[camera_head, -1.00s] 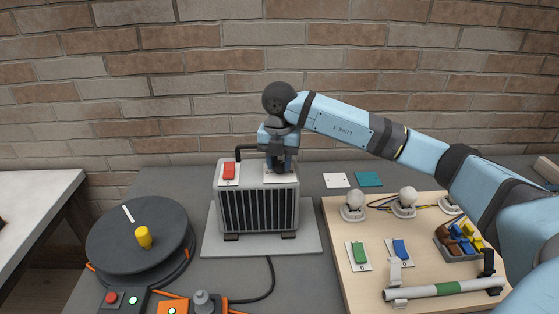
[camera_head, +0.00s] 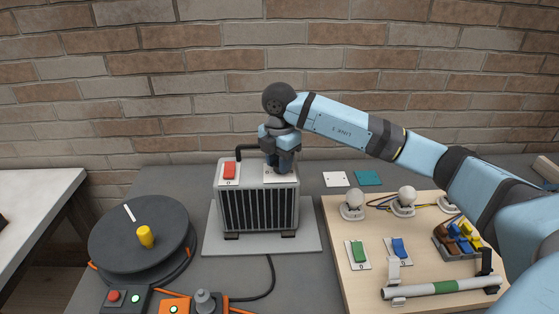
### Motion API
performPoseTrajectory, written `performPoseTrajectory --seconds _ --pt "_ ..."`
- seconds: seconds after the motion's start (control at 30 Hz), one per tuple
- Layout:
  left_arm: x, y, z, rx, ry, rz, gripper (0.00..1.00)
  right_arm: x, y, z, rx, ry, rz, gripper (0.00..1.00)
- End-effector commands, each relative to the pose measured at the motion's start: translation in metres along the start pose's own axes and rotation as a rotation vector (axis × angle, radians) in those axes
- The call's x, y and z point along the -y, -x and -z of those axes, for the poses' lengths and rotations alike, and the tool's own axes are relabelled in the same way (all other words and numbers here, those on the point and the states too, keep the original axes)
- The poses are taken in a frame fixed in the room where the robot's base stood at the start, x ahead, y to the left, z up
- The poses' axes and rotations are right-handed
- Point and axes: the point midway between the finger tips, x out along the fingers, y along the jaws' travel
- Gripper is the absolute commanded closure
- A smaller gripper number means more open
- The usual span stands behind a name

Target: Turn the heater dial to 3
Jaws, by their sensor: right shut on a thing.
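The heater (camera_head: 259,209) is a grey box with a dark vertical grille, standing on a light grey plate at the back of the bench. A red rocker switch (camera_head: 230,171) sits on the left of its top. My right gripper (camera_head: 283,165) points down onto the right of the heater's top, over a white dial plate (camera_head: 271,178). It is shut on the dial, which the fingers hide, so its setting cannot be read. My left gripper is not in view.
A dark cable reel (camera_head: 140,235) with a yellow knob (camera_head: 146,237) stands at the left. A wooden board (camera_head: 375,278) with bulbs, switches and a tube lies at the right. Control boxes (camera_head: 174,306) sit at the front. A brick wall is close behind.

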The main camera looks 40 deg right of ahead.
Motion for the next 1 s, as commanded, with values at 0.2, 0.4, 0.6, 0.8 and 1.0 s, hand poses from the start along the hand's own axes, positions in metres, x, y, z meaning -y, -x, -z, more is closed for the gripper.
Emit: performPoseTrajectory --seconds 0.2,0.4,0.6,0.8,1.0 --pt "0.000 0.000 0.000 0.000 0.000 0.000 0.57 0.000 0.001 -0.001 0.001 -0.006 -0.003 0.91" --pt "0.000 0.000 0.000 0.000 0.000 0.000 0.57 -0.001 0.001 -0.001 0.001 -0.006 -0.003 0.63" --pt "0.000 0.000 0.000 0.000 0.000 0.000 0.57 0.000 0.001 -0.001 0.001 -0.005 -0.002 0.42" --pt "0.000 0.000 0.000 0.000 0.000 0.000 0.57 0.000 0.002 -0.001 0.001 -0.005 -0.001 0.42" --pt "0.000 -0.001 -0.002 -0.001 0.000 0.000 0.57 -0.001 0.025 -0.001 0.001 -0.004 -0.005 0.42"
